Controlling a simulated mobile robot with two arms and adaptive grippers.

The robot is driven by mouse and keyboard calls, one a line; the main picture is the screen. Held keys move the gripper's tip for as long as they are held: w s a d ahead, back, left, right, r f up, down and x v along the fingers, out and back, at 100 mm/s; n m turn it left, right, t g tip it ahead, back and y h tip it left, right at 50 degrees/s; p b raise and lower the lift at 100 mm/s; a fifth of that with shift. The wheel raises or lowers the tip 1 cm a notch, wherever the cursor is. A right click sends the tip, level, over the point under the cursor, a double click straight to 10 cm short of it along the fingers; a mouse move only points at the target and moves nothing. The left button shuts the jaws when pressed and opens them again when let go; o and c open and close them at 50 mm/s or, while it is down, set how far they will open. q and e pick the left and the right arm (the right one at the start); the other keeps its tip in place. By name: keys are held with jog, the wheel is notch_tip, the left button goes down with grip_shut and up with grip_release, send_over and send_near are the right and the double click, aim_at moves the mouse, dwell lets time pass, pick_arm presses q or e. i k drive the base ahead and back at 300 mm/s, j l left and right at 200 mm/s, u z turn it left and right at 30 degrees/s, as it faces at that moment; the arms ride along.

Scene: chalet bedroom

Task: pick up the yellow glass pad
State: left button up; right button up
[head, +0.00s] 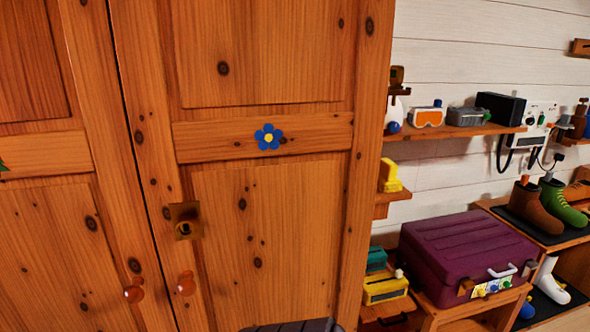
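A yellow object (391,177) sits on a small wooden shelf (395,197) just right of the wardrobe, partly hidden by the wardrobe's edge. A second yellow object (385,290), box-like with a dark front, sits lower down, left of a purple suitcase. I cannot tell whether either is the yellow glass pad.
The wooden wardrobe (265,235) fills the left and middle, its doors shut. The purple suitcase (465,250) lies on a low wooden unit at right. An upper shelf (450,132) holds goggles and boxes. Boots (528,200) stand on a rack at far right.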

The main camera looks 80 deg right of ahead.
aim_at(388, 181)
jog(key=z, duration=3.3)
jog(key=l+u, duration=0.2)
jog(key=l, duration=0.15)
jog(key=k+l+u, duration=0.2)
jog(key=l, duration=0.15)
